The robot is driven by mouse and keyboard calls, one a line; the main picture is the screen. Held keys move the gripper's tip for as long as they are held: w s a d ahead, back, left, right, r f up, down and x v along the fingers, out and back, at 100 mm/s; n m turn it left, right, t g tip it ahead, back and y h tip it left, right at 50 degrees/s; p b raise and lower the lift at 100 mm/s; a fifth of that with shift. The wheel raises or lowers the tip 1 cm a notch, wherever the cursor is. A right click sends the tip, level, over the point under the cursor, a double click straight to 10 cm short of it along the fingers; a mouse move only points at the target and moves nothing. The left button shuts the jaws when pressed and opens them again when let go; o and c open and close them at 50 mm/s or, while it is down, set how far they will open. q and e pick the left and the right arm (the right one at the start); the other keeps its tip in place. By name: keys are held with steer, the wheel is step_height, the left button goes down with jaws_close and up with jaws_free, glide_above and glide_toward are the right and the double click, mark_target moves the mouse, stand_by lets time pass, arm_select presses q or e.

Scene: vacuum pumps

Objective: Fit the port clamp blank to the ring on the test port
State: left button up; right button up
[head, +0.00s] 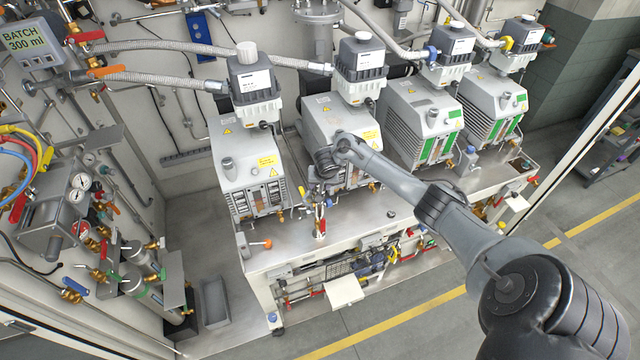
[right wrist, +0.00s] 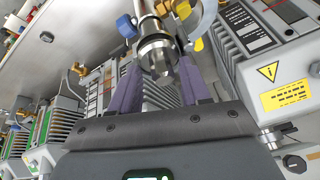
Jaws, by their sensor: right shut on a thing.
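In the right wrist view, the two purple-grey fingers of my right gripper (right wrist: 158,66) are shut on a round metal piece (right wrist: 158,52), which I take to be the port clamp blank. It sits against or right in front of metal pipework (right wrist: 150,28), likely the test port and its ring; I cannot tell whether they touch. In the head view, my right arm reaches in from the right, and my right gripper (head: 316,194) is small, partly hidden by its wrist, above a slim red-and-metal fitting (head: 320,222) at the bench front. My left gripper is not in view.
Several vacuum pumps (head: 242,165) stand along the back of the metal bench (head: 215,258), close to my right wrist. A blue part (right wrist: 125,26) and a yellow part (right wrist: 198,44) flank the pipework. An orange-handled valve (head: 262,244) sits left of it.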

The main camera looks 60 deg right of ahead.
steer(key=shift+f, duration=0.25)
steer(key=o, duration=1.2)
steer(key=shift+o, duration=0.2)
steer(key=p+v, duration=0.3)
steer(key=v, duration=0.8)
steer(key=shift+f, duration=0.15)
